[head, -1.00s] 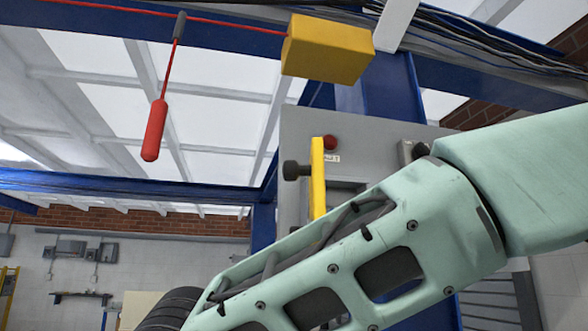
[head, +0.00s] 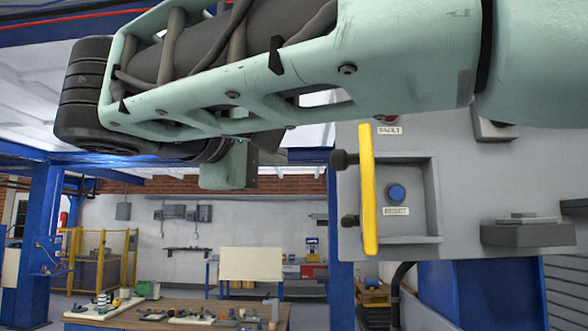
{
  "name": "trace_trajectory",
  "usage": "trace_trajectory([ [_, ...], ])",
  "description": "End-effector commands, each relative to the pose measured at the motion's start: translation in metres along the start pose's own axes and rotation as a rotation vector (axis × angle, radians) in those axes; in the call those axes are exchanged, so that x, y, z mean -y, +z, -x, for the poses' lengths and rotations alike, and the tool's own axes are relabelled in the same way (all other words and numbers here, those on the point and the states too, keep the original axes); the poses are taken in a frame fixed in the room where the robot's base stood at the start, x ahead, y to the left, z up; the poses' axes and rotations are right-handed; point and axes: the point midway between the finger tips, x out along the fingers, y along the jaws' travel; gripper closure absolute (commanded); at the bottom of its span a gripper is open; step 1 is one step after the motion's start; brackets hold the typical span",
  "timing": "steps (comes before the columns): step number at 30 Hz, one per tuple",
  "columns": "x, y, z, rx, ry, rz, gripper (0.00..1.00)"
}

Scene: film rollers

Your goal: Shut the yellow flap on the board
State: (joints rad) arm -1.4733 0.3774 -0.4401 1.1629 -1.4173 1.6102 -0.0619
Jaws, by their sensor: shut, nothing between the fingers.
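The yellow flap (head: 368,190) is on the grey board (head: 465,185) at the right of the head view. It shows almost edge-on as an upright strip along the left side of a square recess (head: 425,165). It stands open, swung out from the board. Two dark knobs (head: 345,160) show at its left. A blue button (head: 397,193) with a label under it is uncovered inside the recess. My pale green arm crosses above, over the top of the board. My gripper's fingers cannot be seen; my arm hides that area.
Dark blocks (head: 528,233) jut from the board right of the recess. A blue post (head: 466,290) and a black cable (head: 399,290) are below it. A wooden table with small parts (head: 170,318) stands lower left. Open space lies left of the flap.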

Motion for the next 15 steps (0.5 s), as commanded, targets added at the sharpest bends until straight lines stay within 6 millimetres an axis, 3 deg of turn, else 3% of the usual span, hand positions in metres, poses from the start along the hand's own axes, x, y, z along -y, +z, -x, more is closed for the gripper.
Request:
trace_trajectory([
  [6, -0.001, 0.001, -0.046, 0.003, -0.002, 0.001, 1.0],
  [15, 0.002, 0.035, -0.052, -0.002, -0.003, 0.0, 1.0],
])
